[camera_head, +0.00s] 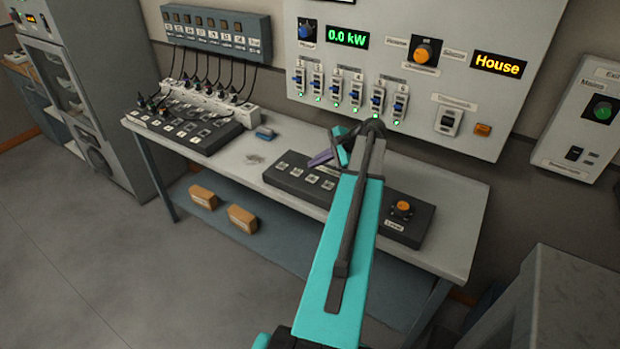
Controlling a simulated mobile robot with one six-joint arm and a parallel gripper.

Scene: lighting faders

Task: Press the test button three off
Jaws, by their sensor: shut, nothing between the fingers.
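A long black console (285,184) lies on the bench, with a row of small pale buttons (312,178) on its left part. Their labels are too small to read, so I cannot tell which is test button three or whether it is on or off. My teal arm crosses the console and hides its middle.
An orange knob (402,208) sits on the console's right part. Another black control box (183,131), power strips and a blue block (265,133) occupy the bench's left side. A wall panel with blue-handled switches (355,95) stands behind. The bench's right end is clear.

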